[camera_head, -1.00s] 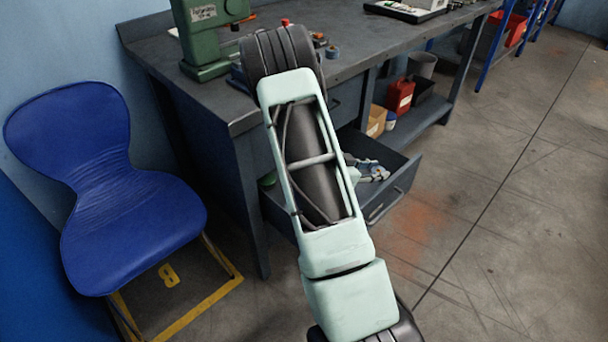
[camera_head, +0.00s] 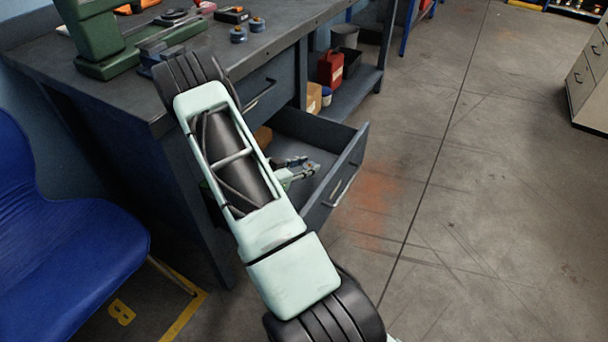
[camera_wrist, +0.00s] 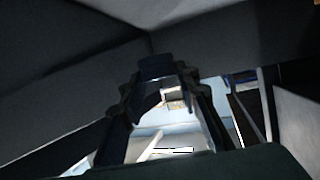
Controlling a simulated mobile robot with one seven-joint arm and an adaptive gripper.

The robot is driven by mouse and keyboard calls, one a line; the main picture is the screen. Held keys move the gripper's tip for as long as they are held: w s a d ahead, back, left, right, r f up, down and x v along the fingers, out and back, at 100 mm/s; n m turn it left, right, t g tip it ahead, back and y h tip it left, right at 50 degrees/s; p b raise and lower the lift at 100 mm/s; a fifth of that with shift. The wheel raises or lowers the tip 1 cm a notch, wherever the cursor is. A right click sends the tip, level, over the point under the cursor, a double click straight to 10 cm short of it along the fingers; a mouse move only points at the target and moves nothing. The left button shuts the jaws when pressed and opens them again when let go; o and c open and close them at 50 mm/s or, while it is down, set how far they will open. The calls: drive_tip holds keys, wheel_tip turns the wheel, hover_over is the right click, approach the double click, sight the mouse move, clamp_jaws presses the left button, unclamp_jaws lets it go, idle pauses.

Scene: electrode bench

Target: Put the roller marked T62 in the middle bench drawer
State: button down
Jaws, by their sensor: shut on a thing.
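An open bench drawer (camera_head: 340,165) juts out below a closed drawer (camera_head: 258,92). My gripper (camera_head: 300,170) points down over the open drawer's inside, partly hidden by my arm. In the wrist view my gripper (camera_wrist: 158,85) is dark. Its fingers are shut on a small, dark, rounded thing (camera_wrist: 155,66) at their tips, which I take for the roller; no marking can be read on it. The drawer's grey walls seem to surround the fingers there. Whether the thing touches the drawer floor cannot be told.
A brown thing (camera_head: 262,137) lies at the back of the drawer. A green machine (camera_head: 95,35) and small blue cylinders (camera_head: 238,34) are on the bench top. A blue chair (camera_head: 60,235) stands at left. The floor (camera_head: 470,220) at right is clear.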

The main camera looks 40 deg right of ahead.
drive_tip(key=shift+f+b, duration=0.35)
drive_tip(key=shift+f, duration=1.05)
drive_tip(key=shift+f+b, duration=0.5)
drive_tip(key=shift+f, duration=0.2)
drive_tip(key=c, duration=1.5)
unclamp_jaws()
drive_tip(key=shift+r, duration=0.15)
